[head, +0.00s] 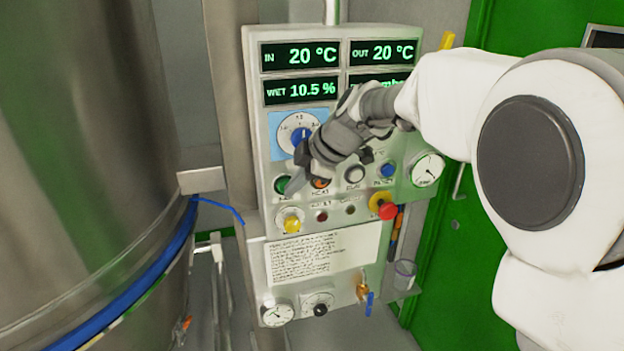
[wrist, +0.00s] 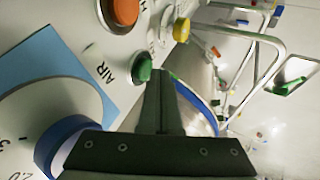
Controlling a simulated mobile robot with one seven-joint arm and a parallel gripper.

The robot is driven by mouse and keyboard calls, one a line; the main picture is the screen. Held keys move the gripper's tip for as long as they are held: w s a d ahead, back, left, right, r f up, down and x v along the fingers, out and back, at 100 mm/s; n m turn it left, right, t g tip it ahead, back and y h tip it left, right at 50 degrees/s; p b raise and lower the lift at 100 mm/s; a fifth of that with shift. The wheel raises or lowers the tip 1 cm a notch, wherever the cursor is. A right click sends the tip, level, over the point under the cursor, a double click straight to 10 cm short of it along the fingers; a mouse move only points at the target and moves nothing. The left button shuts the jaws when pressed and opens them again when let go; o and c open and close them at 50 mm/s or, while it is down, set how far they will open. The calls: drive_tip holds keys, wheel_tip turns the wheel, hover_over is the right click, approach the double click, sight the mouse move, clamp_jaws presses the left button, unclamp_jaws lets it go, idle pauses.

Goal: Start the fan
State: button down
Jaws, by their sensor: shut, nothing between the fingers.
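A control panel (head: 262,150) carries a green button (head: 280,184) at the left of its button row. In the wrist view the green button (wrist: 144,68) stands beside the lettering "AIR". My gripper (head: 293,187) is shut and empty, its fingertips at the green button and partly covering it in the head view. In the wrist view the fingertips (wrist: 159,78) lie just right of the button; I cannot tell whether they touch it. A blue-and-white dial (head: 300,133) sits above, partly behind my gripper.
An orange button (head: 320,183), a white button (head: 354,174) and a blue button (head: 387,170) follow to the right. A large steel vessel (head: 90,130) stands close on the left.

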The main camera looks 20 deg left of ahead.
drive_tip(key=shift+w+a, duration=0.15)
drive_tip(key=shift+w, duration=0.1)
